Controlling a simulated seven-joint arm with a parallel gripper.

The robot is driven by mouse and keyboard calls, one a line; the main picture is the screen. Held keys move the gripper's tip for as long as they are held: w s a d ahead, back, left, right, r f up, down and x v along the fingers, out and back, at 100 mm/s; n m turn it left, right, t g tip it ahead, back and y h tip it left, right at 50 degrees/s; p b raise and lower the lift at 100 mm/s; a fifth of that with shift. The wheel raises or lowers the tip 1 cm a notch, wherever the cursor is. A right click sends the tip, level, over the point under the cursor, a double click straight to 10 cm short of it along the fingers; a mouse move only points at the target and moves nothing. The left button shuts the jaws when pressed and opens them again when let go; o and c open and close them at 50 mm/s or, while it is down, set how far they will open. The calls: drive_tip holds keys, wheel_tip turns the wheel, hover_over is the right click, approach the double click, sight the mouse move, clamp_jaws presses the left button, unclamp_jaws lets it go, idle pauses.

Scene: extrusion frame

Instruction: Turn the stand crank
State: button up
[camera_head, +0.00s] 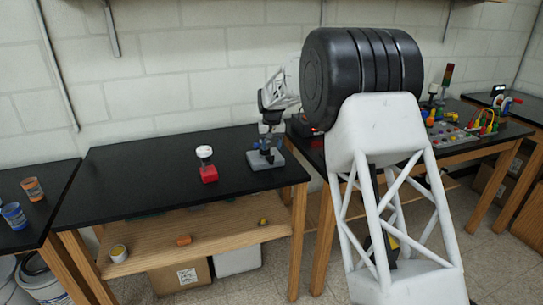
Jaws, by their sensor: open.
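A small stand with a grey base (266,159) is on the black table near its right end. My gripper (267,145) points down right above this stand, with its dark fingers at the stand's upper part. The gripper is open. The fingers and the top of the stand overlap and are small, so I cannot tell whether they touch. The crank handle cannot be made out clearly behind the gripper.
A red block with a white round top (205,153) stands left of the grey stand. My large arm link fills the right centre and hides part of the right-hand bench. Orange and blue cups (14,216) are at far left. The left tabletop (120,180) is clear.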

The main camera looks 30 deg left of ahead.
sight(272, 155)
drive_tip(key=shift+f, duration=2.35)
drive_tip(key=shift+c, duration=0.4)
clamp_jaws()
